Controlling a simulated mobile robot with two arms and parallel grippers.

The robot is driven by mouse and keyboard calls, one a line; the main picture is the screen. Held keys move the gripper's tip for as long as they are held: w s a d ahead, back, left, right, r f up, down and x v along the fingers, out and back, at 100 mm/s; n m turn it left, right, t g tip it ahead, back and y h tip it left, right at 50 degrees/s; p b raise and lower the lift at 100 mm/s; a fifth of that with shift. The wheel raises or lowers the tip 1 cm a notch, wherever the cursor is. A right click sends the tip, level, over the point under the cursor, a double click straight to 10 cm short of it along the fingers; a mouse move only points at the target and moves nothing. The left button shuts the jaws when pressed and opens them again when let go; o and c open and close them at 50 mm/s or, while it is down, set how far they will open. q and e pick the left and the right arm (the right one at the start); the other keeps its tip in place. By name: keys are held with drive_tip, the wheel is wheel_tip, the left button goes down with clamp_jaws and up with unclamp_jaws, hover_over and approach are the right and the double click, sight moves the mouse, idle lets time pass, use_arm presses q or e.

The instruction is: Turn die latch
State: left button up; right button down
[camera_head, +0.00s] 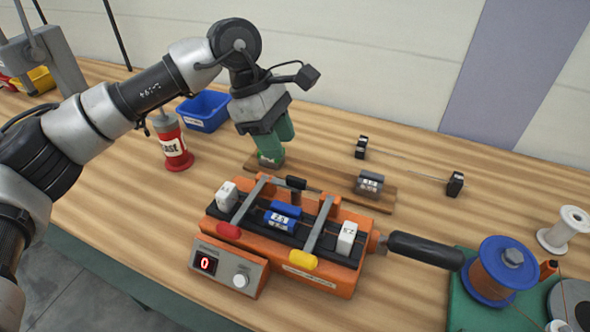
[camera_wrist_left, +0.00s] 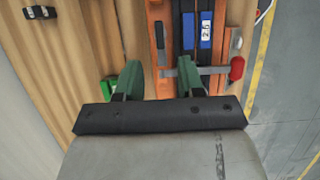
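An orange machine (camera_head: 325,277) stands on the bench. A blue die block (camera_head: 283,215) marked with digits sits in its middle and also shows in the wrist view (camera_wrist_left: 205,32). Two grey bars cross it, one with a red tip (camera_head: 229,230) and one with a yellow tip (camera_head: 303,259). A black-topped upright handle (camera_head: 296,184) stands behind the block. No part is labelled as the latch. My left gripper (camera_head: 274,150) has green fingers pointing down behind the machine's left end. In the wrist view its fingers (camera_wrist_left: 159,80) are apart and empty. My right gripper is out of view.
A wooden rack (camera_head: 330,182) behind the machine holds a grey block (camera_head: 369,184); a small green block (camera_wrist_left: 108,90) is beside my left finger. A red bottle (camera_head: 173,145) and blue bin (camera_head: 204,110) are at left. A black crank handle (camera_head: 425,250) and copper spool (camera_head: 497,270) are at right.

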sight(296, 178)
use_arm(q)
drive_tip(key=p+x, duration=0.1)
drive_tip(key=x, duration=0.7)
drive_tip(key=shift+d+f, duration=0.15)
clamp_jaws()
